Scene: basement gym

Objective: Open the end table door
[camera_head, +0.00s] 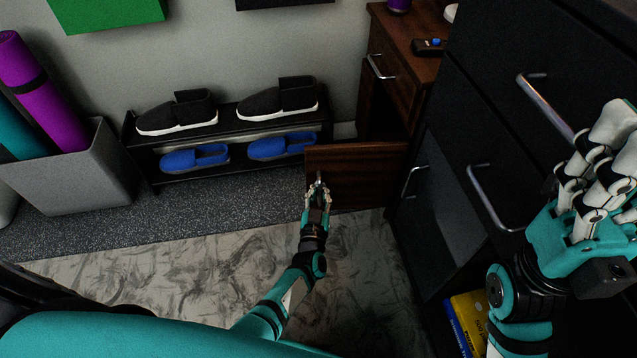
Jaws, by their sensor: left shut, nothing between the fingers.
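The brown wooden end table (393,52) stands at the upper middle, against the wall. Its door (362,172) is swung out from the front, and the dark opening shows behind it. My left gripper (318,184) is shut and empty at the door's free left edge. I cannot tell if it touches the door. The drawer above has a silver handle (380,68). My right gripper (598,165) is at the right, in front of the black cabinet and away from the end table. Whether it is open or shut is unclear.
A black drawer cabinet (505,130) with silver handles fills the right side. A shoe rack (240,128) with black and blue shoes stands left of the door. A grey bin (80,180) holds rolled mats. The floor (190,275) in front is clear.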

